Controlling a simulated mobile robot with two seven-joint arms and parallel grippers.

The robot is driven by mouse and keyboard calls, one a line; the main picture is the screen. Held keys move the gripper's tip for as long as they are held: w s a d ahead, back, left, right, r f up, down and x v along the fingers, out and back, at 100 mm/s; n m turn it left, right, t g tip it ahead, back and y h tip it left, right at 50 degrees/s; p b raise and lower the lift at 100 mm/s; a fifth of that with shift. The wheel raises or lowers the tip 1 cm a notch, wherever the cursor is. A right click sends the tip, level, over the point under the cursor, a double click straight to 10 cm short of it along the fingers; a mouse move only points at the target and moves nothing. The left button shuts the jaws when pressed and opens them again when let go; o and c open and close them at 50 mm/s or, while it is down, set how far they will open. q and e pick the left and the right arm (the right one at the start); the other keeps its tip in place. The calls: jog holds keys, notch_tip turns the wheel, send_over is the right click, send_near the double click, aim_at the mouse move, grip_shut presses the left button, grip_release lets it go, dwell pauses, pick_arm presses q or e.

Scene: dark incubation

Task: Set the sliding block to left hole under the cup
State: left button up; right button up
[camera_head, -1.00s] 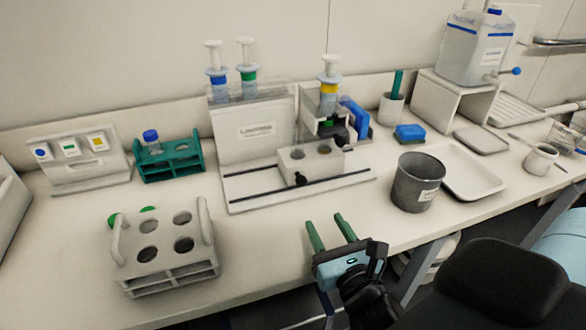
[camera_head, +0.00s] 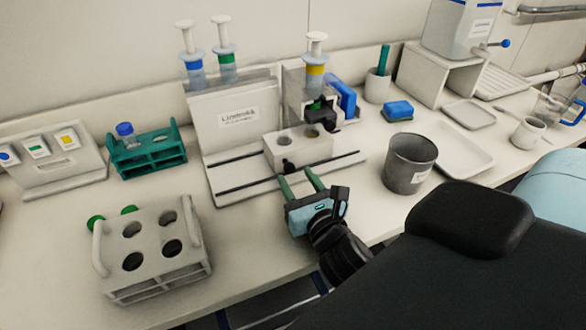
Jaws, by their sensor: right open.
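The sliding block (camera_head: 303,151) is a pale block with two round holes in its top, sitting on a white base plate with dark rails (camera_head: 236,190). A black knob (camera_head: 288,167) sticks out of its front. Behind it, a yellow-ringed syringe-like cup (camera_head: 316,77) stands upright in a holder with a dark clamp (camera_head: 325,112). The block's right hole appears closer below this clamp than the left hole; exact alignment is unclear. My right gripper (camera_head: 297,176), with green fingers, is open just in front of the block, fingertips near the knob. Contact cannot be told. My left gripper is not in view.
A dark grey beaker (camera_head: 408,165) and a white tray (camera_head: 473,160) stand to the right. A grey tube rack (camera_head: 150,257) is at front left, a green rack (camera_head: 148,163) behind it. Two more syringes (camera_head: 190,60) stand above the labelled panel (camera_head: 237,118).

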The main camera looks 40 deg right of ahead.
aim_at(291, 169)
jog(key=shift+x, duration=1.8)
grip_shut()
